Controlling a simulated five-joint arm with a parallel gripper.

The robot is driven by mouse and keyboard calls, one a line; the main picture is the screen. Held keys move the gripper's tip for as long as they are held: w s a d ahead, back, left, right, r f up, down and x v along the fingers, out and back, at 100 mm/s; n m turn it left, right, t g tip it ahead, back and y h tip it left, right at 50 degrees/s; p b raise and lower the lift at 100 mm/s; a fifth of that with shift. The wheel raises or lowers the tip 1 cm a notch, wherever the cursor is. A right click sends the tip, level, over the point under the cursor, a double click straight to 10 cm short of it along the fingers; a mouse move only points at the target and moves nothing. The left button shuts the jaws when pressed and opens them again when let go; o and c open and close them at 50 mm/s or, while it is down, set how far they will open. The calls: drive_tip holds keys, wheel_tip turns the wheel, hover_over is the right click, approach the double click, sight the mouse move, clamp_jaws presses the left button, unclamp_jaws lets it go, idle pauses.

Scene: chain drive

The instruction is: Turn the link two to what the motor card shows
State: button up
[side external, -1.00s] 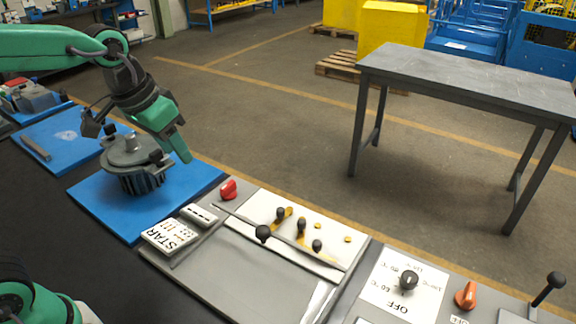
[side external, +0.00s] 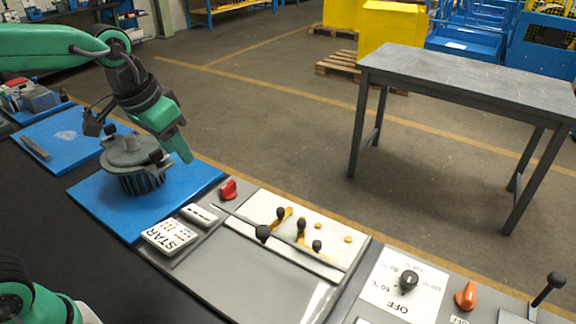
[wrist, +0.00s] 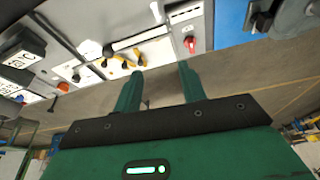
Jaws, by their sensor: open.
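The white motor card (side external: 168,235) reads STAR, with a small diagram, and lies at the front left of the grey panel. On the white terminal plate (side external: 262,210) are yellow links with black knobs. One link (side external: 284,216) is at the left and another (side external: 301,238) is in the middle; I cannot tell which is link two. The links also show in the wrist view (wrist: 126,56). My gripper (side external: 184,150) is open and empty, above and beyond the grey motor (side external: 142,178), apart from the links. Its two green fingers stand apart in the wrist view (wrist: 160,78).
A red knob (side external: 228,189) sits at the panel's left corner. A black dial (side external: 408,281) and an orange knob (side external: 466,295) are further right. The motor stands on a blue mat (side external: 100,205).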

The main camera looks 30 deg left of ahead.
drive_tip(key=w+d+f+m+g, duration=0.2)
drive_tip(key=w+d+f, duration=0.2)
drive_tip(key=w+d, duration=0.45)
drive_tip(key=m+g, duration=0.2)
hover_over(301, 221)
drive_tip(key=shift+y, duration=0.3)
drive_tip(key=f, duration=0.9)
drive_tip(key=shift+a+f, duration=0.1)
drive_tip(key=shift+a, duration=0.15)
drive_tip(key=shift+d+f, duration=0.3)
drive_tip(key=shift+f, duration=0.15)
drive_tip(key=shift+f, duration=3.75)
clamp_jaws()
